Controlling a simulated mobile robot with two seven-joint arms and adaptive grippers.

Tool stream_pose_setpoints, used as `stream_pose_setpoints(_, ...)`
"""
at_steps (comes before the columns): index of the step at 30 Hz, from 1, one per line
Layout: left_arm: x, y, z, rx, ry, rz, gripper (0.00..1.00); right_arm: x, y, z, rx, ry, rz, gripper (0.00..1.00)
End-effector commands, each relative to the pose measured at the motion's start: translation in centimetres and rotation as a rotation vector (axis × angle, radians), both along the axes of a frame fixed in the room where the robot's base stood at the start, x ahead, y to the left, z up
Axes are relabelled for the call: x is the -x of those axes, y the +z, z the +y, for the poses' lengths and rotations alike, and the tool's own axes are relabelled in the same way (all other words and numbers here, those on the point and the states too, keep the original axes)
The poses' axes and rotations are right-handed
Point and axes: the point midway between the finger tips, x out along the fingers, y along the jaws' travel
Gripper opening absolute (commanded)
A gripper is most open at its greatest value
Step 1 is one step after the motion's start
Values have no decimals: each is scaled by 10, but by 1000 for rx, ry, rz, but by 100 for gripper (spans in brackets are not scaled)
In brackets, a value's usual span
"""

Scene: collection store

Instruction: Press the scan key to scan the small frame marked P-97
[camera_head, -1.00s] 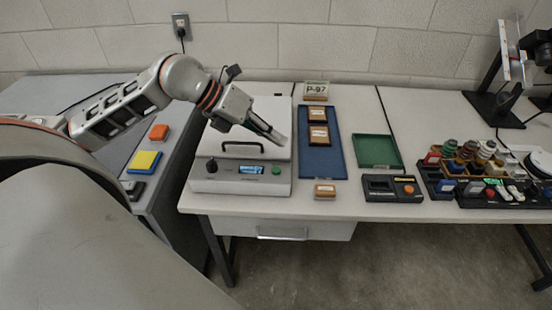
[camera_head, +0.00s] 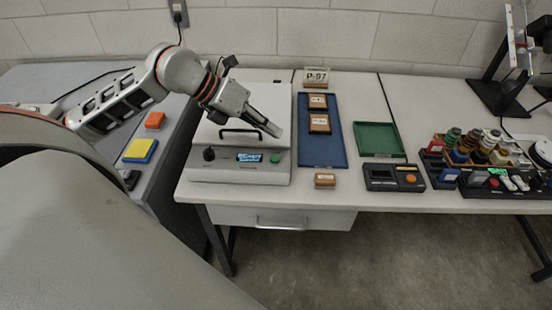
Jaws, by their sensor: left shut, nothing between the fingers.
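The scanner (camera_head: 202,172) is a pale box with its lid down and a black handle (camera_head: 240,132) on the lid. Its front panel has a black knob, a lit display (camera_head: 249,157) and a green key (camera_head: 275,158). My left gripper (camera_head: 273,130) is shut and empty, its tips pointing down to the right above the lid's right front, apart from the green key in the picture. Two small brown frames, a rear one (camera_head: 318,101) and a front one (camera_head: 319,123), lie on the blue tray (camera_head: 322,151). Their labels are too small to read surely. My right gripper is not in view.
A sign reading P-97 (camera_head: 316,76) stands behind the blue tray. A small brown block (camera_head: 325,180) lies before it. A green tray (camera_head: 378,139), a dark device (camera_head: 393,178) with an orange button and a bottle rack stand to the right.

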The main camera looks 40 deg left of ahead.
Motion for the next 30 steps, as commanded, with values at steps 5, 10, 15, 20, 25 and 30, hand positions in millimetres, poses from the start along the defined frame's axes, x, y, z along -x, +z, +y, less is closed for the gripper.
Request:
stream_pose_setpoints(5, 1, -32, 0, 1, -1, 8, 0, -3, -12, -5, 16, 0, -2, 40)
stream_pose_setpoints(10, 0, -51, 0, 0, 0, 7, 0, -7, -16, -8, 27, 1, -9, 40)
stream_pose_setpoints(15, 0, -58, 0, -1, 0, 2, 0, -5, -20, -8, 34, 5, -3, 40)
stream_pose_setpoints(20, 0, -57, 0, 0, -1, -1, 0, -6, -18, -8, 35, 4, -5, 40)
stream_pose_setpoints(25, 0, -56, 0, 0, -1, -1, 0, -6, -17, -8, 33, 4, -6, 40)
stream_pose_setpoints(30, 0, -56, 0, 0, 0, 0, 0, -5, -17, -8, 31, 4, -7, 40)
